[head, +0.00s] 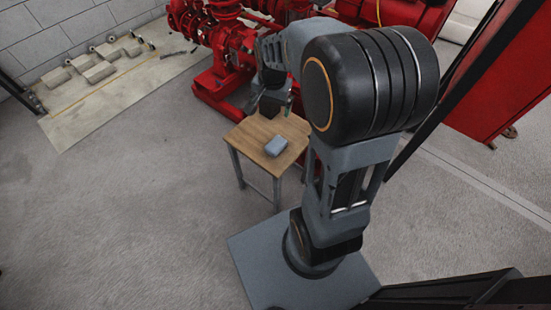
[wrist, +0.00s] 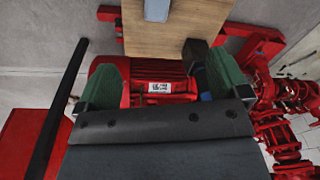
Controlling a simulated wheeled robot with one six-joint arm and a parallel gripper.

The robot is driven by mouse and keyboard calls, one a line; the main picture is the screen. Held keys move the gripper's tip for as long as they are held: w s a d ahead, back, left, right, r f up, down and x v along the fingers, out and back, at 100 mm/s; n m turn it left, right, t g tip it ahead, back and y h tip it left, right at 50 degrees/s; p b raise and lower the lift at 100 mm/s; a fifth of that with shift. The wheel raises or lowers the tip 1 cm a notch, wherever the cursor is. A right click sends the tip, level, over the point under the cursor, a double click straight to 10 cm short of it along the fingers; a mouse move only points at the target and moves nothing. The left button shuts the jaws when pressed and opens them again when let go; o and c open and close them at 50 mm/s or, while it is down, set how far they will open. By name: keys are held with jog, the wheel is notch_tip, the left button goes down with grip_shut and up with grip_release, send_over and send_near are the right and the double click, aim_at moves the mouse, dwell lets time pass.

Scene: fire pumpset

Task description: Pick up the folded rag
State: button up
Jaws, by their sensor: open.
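The folded rag (head: 277,146) is a small blue-grey bundle lying on the wooden top of a small table (head: 254,140), near its front edge. In the wrist view the rag (wrist: 157,9) is at the top edge and partly cut off. My gripper (wrist: 165,72) is open, with green pads on its two fingers and nothing held between them. It is apart from the rag, by the table's far side. In the head view my arm partly hides the gripper, with a green pad showing near the table's back.
A dark block (wrist: 195,52) is at the table's edge, close to the right finger in the wrist view. Red pump machinery (head: 215,55) stands behind the table. A board with several pale blocks (head: 95,70) lies at the left. The floor left of the table is clear.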

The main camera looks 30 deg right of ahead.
jog(key=w+d+f+m+g+b, duration=0.1)
jog(key=w+d+f+m+b, duration=0.1)
jog(key=f, duration=0.4)
jog(key=w+d+f+m+b, duration=0.1)
jog(key=w+d+f+b, duration=0.15)
jog(key=f, duration=0.35)
jog(key=b, duration=0.3)
send_over(277, 143)
jog(key=shift+m, duration=0.4)
notch_tip(277, 143, down, 8)
jog(key=shift+w+r, duration=0.1)
jog(key=shift+f+b, duration=1.45)
jog(key=shift+f, duration=1.7)
jog(key=shift+c, duration=0.3)
jog(key=c, duration=0.9)
jog(key=shift+r, duration=0.2)
jog(key=shift+c, duration=0.2)
